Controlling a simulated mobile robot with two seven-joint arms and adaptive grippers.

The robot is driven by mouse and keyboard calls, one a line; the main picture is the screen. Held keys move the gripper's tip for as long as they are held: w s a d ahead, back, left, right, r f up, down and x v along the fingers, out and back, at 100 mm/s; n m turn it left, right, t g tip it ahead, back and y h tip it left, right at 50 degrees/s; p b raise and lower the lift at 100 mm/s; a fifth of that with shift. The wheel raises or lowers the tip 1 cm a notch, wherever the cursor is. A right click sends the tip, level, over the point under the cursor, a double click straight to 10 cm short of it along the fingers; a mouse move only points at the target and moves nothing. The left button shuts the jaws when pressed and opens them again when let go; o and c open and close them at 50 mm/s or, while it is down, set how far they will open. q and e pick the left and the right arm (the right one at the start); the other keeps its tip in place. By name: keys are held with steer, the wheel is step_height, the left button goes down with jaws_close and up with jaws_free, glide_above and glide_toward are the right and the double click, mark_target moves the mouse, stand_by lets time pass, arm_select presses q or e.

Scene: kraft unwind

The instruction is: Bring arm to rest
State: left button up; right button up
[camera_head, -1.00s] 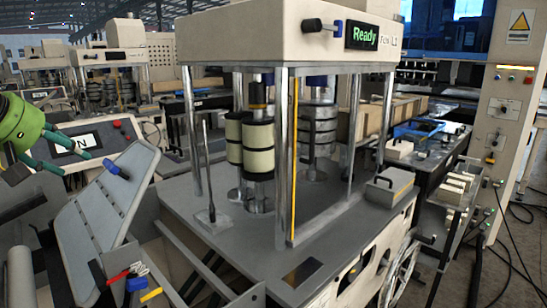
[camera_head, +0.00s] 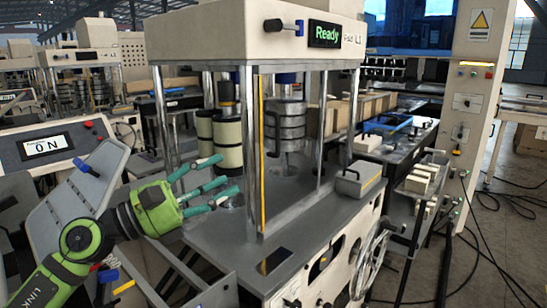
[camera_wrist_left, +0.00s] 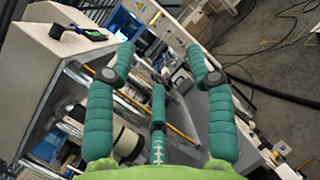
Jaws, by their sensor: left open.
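My left gripper (camera_head: 215,183) is green with teal padded fingers. In the head view it comes in from the lower left and points right, over the left front of the machine's grey table (camera_head: 230,262). Its fingers are spread and hold nothing. They also show spread in the left wrist view (camera_wrist_left: 160,85), with the machine frame beyond them. The cream and black rolls (camera_head: 228,142) stand behind the fingers inside the frame, apart from them as far as I can tell. My right gripper is not in view.
The machine's upper housing (camera_head: 240,32) carries a green "Ready" display (camera_head: 325,34). Metal posts and a yellow strip (camera_head: 262,150) stand close to the fingers. A tilted grey panel (camera_head: 60,210) is beside my arm. A handwheel (camera_head: 368,262) is at the front right. Cables lie on the floor at right.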

arm_select(q)
steer(key=a+f+m+t+y, duration=0.5)
steer(key=f+m+y, duration=0.4)
steer(key=m, duration=0.9)
steer(key=a+f+m+t+y, duration=0.55)
steer(key=f+m+y, duration=0.4)
steer(key=m, duration=0.75)
steer(key=s+a+f+n+g+y, duration=0.15)
steer(key=s+f+n+g, duration=0.45)
steer(key=f, duration=0.6)
steer(key=s+d+f+n+g+h, duration=0.1)
steer(key=s+f+n+g, duration=0.3)
steer(key=s+f+g, duration=0.55)
steer(key=s+d+f+n+g+h, duration=0.15)
steer(key=s+f+n, duration=0.4)
steer(key=s, duration=0.85)
step_height(320, 180, down, 26)
steer(key=s+r+m+g, duration=0.1)
steer(key=s+m, duration=0.1)
steer(key=s, duration=0.1)
steer(key=s+a+f+g, duration=0.1)
steer(key=s+a+f, duration=0.2)
steer(key=s+f, duration=1)
steer(key=shift+s+f+y+b, duration=0.3)
steer(key=shift+s+f+y, duration=0.1)
steer(key=shift+s, duration=0.45)
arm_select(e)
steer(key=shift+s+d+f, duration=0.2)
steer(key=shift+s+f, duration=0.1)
